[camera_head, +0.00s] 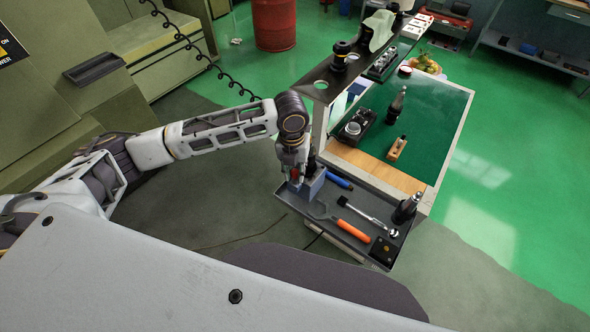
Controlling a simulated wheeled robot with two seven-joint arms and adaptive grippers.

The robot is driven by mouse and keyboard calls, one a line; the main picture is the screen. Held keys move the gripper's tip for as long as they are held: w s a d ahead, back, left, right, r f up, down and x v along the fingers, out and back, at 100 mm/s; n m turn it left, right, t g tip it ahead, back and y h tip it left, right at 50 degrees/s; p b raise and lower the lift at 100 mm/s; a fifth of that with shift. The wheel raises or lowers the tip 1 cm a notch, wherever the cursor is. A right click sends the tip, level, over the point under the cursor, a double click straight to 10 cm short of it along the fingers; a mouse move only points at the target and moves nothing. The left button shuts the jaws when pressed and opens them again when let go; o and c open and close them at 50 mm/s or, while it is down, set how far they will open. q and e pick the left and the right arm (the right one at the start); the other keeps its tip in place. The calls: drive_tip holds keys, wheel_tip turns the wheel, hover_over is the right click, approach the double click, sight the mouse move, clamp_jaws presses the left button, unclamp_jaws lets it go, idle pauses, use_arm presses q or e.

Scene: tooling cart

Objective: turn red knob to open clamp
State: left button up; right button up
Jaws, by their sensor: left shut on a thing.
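My left gripper (293,172) points down at the left end of a dark tool tray (304,207) on the cart. It is shut on a small red knob (294,174), of which only a bit of red shows between the fingers. A grey-blue block-shaped clamp (313,187) stands upright in the tray, right beside the fingers. The fingers hide most of the knob and part of the clamp, so I cannot tell how far the clamp is open. My right gripper is not in view.
The tray also holds an orange-handled tool (353,231), a blue-handled tool (340,182), a ratchet (368,217) and a black tool holder (405,208). A green-topped bench (425,125) and a raised dark shelf (335,77) stand behind. A coiled cable (190,45) hangs at the left.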

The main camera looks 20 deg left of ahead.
sight(293, 171)
use_arm(q)
drive_tip(key=shift+m, duration=1.3)
drive_tip(key=o, duration=0.7)
drive_tip(key=shift+o, duration=0.2)
drive_tip(key=shift+r, duration=0.1)
wheel_tip(293, 171, up, 12)
drive_tip(key=shift+a, duration=0.25)
